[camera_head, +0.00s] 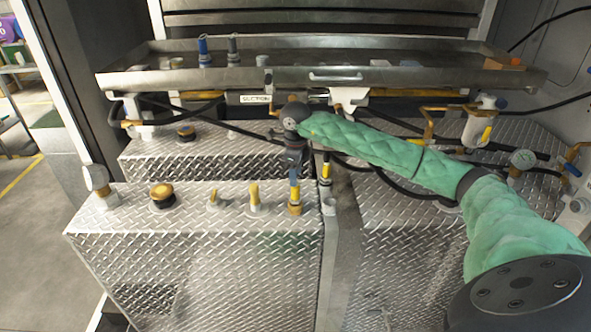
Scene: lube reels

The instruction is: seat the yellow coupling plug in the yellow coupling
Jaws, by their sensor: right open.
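My right gripper (295,168) hangs from the end of my green-sleeved arm and points down over the front diamond-plate tank. It is open, but its fingers are small and dark here. Just below it stands a yellow fitting (295,209) on the tank top, with a slim blue and grey part upright above it. I cannot tell whether that part touches the fitting or a finger. A dark piece with a yellow band (325,172) stands just right of the gripper. I cannot tell for sure which piece is the plug and which the coupling. My left gripper is out of view.
A steel tray (337,76) above holds a blue plug (204,50) and a grey plug (233,48). Black hoses run behind my arm.

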